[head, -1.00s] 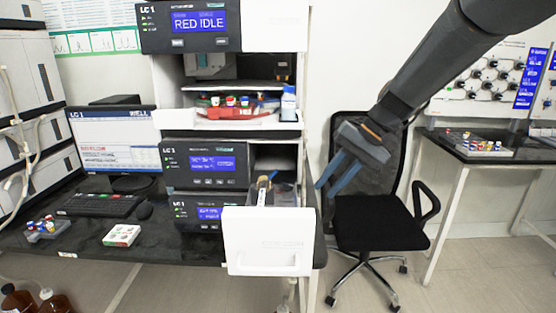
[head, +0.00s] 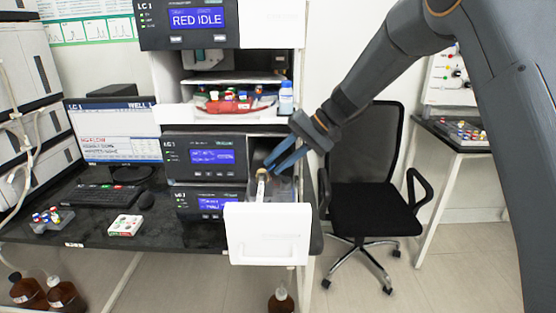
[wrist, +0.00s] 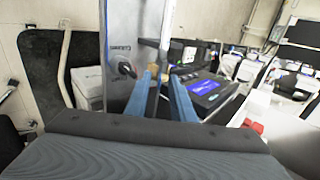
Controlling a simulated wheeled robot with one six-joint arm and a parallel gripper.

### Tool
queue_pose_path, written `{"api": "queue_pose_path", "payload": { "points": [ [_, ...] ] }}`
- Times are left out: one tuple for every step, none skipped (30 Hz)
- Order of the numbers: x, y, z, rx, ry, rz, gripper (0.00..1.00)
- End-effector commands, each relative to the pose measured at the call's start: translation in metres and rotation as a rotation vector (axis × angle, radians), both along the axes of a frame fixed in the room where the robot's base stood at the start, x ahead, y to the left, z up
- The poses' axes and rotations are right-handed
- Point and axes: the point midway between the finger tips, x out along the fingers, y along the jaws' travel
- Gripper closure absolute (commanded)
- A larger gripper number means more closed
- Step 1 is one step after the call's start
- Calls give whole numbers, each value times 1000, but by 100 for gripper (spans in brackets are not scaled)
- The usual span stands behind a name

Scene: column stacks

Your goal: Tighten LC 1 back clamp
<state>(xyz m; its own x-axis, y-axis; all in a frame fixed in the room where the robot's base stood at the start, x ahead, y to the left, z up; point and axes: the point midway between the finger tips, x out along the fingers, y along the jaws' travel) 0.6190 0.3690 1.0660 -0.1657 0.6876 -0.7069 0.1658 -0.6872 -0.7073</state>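The LC 1 stack has a pulled-out drawer with a white front (head: 267,235). A pale, upright column piece (head: 262,185) shows inside the drawer. My gripper (head: 273,167) has two blue fingers that point down and left over the back of the drawer. They are apart, with nothing clearly held between them. I cannot clearly make out the back clamp.
An LC 1 module with a blue screen (head: 212,157) is left of the drawer. A black chair (head: 365,205) stands to the right. A brown bottle (head: 281,301) is on the floor.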

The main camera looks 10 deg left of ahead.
Motion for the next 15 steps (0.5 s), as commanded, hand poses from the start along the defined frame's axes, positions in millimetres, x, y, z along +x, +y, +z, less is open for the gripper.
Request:
{"api": "queue_pose_path", "payload": {
  "points": [
    [0,1,-1,0,0,0,78],
    [0,1,-1,0,0,0,78],
    [0,1,-1,0,0,0,78],
    [0,1,-1,0,0,0,78],
    [0,1,-1,0,0,0,78],
    [0,1,-1,0,0,0,78],
    [0,1,-1,0,0,0,78],
    [0,1,-1,0,0,0,80],
    [0,1,-1,0,0,0,86],
    [0,1,-1,0,0,0,91],
    [0,1,-1,0,1,-1,96],
    [0,1,-1,0,1,-1,100],
    [0,1,-1,0,1,-1,100],
    [0,1,-1,0,1,-1,100],
    [0,1,-1,0,1,-1,100]
  ]
}}
